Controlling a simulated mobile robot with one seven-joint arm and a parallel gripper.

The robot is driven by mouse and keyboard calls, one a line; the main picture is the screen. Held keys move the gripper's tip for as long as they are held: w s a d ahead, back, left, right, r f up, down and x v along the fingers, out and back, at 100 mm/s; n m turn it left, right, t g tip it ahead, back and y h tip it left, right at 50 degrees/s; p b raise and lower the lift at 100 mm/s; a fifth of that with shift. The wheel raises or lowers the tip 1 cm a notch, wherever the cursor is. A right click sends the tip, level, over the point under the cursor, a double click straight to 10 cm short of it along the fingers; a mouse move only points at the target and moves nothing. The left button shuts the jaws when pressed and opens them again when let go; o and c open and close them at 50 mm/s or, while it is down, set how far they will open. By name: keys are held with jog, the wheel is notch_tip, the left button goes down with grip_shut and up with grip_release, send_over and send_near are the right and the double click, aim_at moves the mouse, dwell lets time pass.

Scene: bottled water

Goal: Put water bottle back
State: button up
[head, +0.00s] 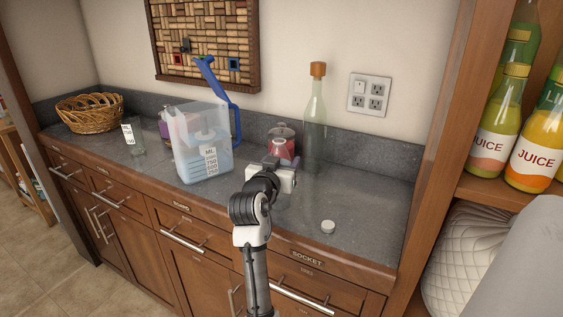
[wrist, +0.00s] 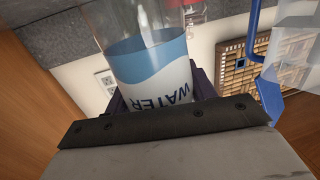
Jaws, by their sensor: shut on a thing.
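In the wrist view, a clear bottle (wrist: 150,62) with a blue-and-white WATER label is between the fingers of my gripper (wrist: 160,95). My gripper is shut on it. The label reads upside down in this view, and part of the bottle is hidden behind the gripper body. In the head view my gripper (head: 284,174) is over the front middle of the grey counter (head: 365,195). It hides most or all of the held bottle there, and I cannot make out its label.
A tall corked glass bottle (head: 314,120) stands behind to the right. A small jar with red contents (head: 282,150) is just behind my gripper. A pitcher of blue liquid (head: 200,145) stands left. A white cap (head: 328,227) lies on clear counter. Juice bottles (head: 496,125) fill the right shelf.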

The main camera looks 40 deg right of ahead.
jog(key=o, duration=1.2)
jog(key=shift+f, duration=0.15)
jog(key=shift+r, duration=0.25)
jog(key=b+v, duration=0.2)
jog(key=v, duration=1)
jog(key=shift+f, duration=0.1)
